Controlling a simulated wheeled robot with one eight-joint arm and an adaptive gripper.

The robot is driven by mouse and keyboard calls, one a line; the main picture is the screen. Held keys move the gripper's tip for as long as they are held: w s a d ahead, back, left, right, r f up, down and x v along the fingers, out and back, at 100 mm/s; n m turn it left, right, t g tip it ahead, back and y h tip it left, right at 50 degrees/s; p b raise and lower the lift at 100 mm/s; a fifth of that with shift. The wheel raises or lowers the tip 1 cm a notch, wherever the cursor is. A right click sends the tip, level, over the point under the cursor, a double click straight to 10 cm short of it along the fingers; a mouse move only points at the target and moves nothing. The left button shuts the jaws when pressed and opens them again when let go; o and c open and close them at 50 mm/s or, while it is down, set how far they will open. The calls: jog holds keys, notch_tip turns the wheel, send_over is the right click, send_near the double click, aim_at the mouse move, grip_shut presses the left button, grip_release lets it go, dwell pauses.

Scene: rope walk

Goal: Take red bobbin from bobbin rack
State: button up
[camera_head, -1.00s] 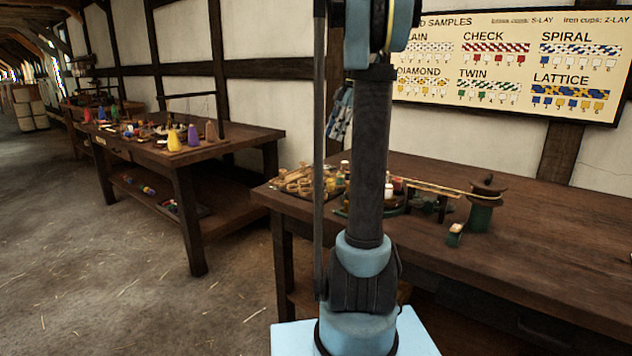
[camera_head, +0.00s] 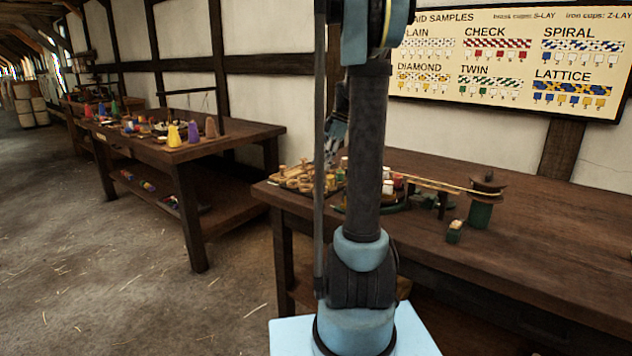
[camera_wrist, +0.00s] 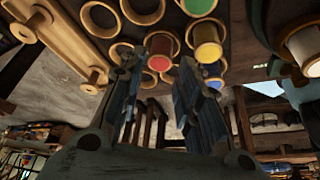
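The bobbin rack (camera_head: 292,184) lies at the left end of the near bench, partly hidden by my arm. In the wrist view, round wooden bobbin ends crowd the top. One shows red (camera_wrist: 160,63), the likely red bobbin, and lies between and beyond my fingertips.
White and red bobbins (camera_head: 398,181) stand right of my arm, beside a braid leading to a green post (camera_head: 481,212). A small green block (camera_head: 454,232) lies in front. The bench's right side is clear. Another bench (camera_head: 240,134) with coloured cones stands left.

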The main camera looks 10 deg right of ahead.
aim_at(318, 172)
jog(key=shift+x, duration=2.25)
jog(key=shift+d, duration=0.2)
jog(key=c, duration=0.5)
jog(key=shift+c, duration=0.2)
